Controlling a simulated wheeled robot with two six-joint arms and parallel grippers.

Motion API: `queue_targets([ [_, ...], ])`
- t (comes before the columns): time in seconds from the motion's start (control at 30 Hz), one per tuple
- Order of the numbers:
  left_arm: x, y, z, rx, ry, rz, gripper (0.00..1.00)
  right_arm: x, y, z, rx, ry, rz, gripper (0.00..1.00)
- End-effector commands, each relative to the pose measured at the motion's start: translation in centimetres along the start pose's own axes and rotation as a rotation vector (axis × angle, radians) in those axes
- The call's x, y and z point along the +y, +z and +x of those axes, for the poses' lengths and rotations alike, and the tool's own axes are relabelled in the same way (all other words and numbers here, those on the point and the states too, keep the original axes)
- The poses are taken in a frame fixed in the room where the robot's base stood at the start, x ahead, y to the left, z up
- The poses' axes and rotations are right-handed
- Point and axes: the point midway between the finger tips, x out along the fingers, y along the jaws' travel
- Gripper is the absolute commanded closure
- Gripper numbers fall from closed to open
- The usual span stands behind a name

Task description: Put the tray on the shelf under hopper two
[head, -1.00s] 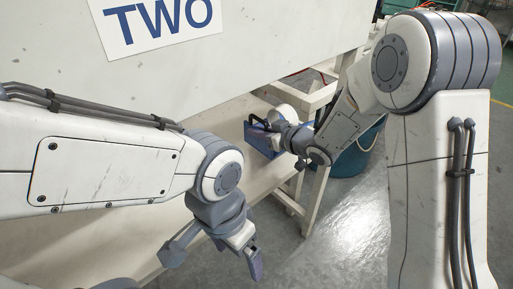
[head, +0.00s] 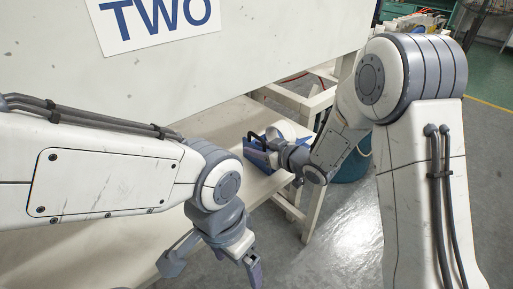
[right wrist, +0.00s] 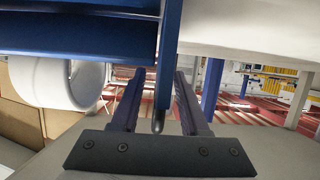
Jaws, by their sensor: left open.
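The blue tray (head: 256,157), with a dark handle on its far left side, sits on the white shelf (head: 228,131) near its right end, under the hopper (head: 270,35) labelled TWO. My right gripper (head: 272,147) is at the tray, and its fingers are partly hidden in the head view. In the right wrist view my right gripper (right wrist: 160,75) has its fingers apart, on either side of a blue upright part of the tray (right wrist: 168,50), with a gap visible on the left. My left gripper (head: 213,268) is open and empty, low in front of the shelf.
A white round object (right wrist: 45,82) is beside the tray in the right wrist view. White frame legs (head: 314,205) stand at the shelf's right end. A teal bin (head: 352,165) is behind my right arm. The grey floor (head: 335,250) in front is clear.

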Motion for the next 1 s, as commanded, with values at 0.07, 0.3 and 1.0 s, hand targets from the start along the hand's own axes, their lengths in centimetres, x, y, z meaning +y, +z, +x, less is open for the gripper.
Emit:
queue_targets([
  [0.07, 0.0, 0.0, 0.0, 0.000, 0.000, 0.000, 0.05, 0.0, 0.0, 0.0, 0.000, 0.000, 0.000, 0.55],
  [0.3, 0.0, 0.0, -0.3, 0.000, 0.000, 0.000, 0.05, 0.1, -0.3, -0.7, 0.000, 0.002, 0.001, 0.55],
  [1.0, 0.1, -0.1, -1.7, 0.000, 0.000, 0.000, 0.05, 0.1, -0.3, -11.9, 0.000, 0.000, 0.000, 0.55],
])
